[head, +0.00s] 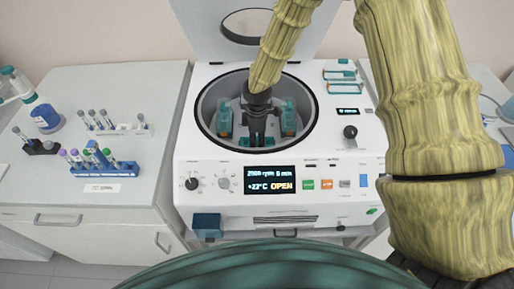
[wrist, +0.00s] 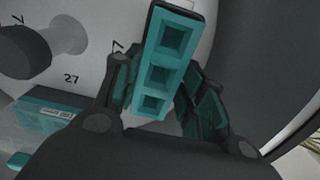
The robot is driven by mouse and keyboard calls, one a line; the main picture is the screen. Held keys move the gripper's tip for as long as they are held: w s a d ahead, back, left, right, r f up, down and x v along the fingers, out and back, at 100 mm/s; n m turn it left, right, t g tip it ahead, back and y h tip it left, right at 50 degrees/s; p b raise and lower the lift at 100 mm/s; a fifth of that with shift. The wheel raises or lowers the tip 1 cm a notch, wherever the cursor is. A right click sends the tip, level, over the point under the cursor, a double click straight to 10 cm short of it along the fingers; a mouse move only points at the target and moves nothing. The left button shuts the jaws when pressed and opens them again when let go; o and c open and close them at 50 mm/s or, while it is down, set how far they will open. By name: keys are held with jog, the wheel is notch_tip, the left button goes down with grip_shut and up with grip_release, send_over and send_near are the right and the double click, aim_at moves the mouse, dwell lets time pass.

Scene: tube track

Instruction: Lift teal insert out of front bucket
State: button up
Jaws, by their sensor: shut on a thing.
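The teal insert (wrist: 158,88), a narrow block with a row of three square holes, stands between the fingers of my gripper (head: 257,134) in the wrist view. My gripper is shut on it, with one dark, teal-padded finger on each side. In the head view my gripper reaches down into the front part of the open centrifuge bowl (head: 206,103). The front bucket is mostly hidden there behind my gripper. I cannot tell how far the insert sits inside it.
Teal inserts stand at the bowl's left (head: 225,119) and right (head: 289,119). The raised lid (head: 210,30) is behind. More teal pieces (head: 340,75) lie on the machine's top right. A blue tube rack (head: 105,170) is on the left counter. The display (head: 270,180) reads OPEN.

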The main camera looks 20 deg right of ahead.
jog(key=shift+r, duration=0.15)
notch_tip(320, 180, up, 10)
jog(key=b, duration=0.2)
jog(key=shift+b, duration=0.4)
dwell(0.5)
notch_tip(320, 180, up, 6)
jog(key=p, duration=0.5)
jog(key=shift+p, duration=0.4)
dwell(0.4)
